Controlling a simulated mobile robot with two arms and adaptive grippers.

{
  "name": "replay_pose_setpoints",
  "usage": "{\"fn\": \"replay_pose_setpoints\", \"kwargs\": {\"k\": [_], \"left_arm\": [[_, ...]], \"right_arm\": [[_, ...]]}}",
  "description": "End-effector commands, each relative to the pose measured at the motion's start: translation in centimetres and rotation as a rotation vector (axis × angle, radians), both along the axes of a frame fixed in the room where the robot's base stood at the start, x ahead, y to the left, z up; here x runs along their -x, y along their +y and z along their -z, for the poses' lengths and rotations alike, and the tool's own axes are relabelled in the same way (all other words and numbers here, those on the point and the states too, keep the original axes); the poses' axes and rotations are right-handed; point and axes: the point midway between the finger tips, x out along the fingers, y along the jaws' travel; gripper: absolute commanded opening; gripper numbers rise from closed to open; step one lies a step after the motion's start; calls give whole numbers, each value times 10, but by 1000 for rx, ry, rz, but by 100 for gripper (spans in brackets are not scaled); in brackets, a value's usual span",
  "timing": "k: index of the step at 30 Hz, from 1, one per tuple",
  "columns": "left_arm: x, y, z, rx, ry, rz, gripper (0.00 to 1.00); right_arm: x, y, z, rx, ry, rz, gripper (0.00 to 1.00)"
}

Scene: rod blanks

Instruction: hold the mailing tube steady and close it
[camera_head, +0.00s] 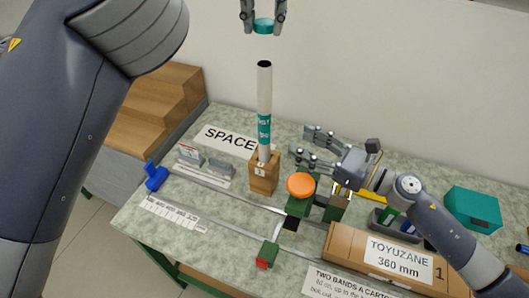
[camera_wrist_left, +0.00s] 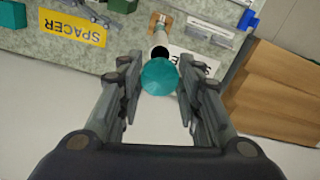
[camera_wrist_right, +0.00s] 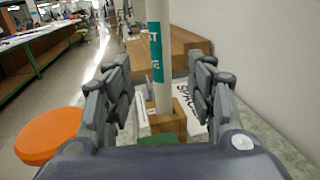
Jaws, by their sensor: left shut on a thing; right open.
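The mailing tube (camera_head: 264,90) is white with a teal label and stands upright in a wooden block (camera_head: 264,175), its dark open end up. My left gripper (camera_head: 263,20) is shut on a teal cap (camera_head: 263,26), held above the tube with a clear gap. In the left wrist view the cap (camera_wrist_left: 160,78) sits between the fingers, with the tube's open mouth (camera_wrist_left: 160,52) beyond it. My right gripper (camera_head: 300,143) is open, right of the tube and apart from it. In the right wrist view the tube (camera_wrist_right: 158,60) appears between the spread fingers, beyond them.
An orange disc (camera_head: 301,185) on a green stand is just below my right gripper. A cardboard carton (camera_head: 345,250) lies at the front right, and a teal box (camera_head: 474,208) at the far right. A blue item (camera_head: 156,177) is at the left edge. Wooden steps (camera_head: 160,110) stand behind left.

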Motion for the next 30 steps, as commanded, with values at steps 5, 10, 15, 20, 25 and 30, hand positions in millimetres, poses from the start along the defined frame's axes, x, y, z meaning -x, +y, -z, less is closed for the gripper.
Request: {"fn": "replay_pose_setpoints", "kwargs": {"k": [5,10,15,20,25,30], "left_arm": [[0,0,0,0,0,0,25],[0,0,0,0,0,0,25],[0,0,0,0,0,0,25],[0,0,0,0,0,0,25],[0,0,0,0,0,0,25],[0,0,0,0,0,0,25]], "right_arm": [[-7,9,-1,-1,-2,1,51],[-22,31,-1,-1,-3,0,51],[-40,58,-1,-2,-2,-1,51],[-55,80,-1,-1,-2,0,51],[-65,94,0,-1,-1,0,51],[-68,99,0,1,-1,0,51]]}}
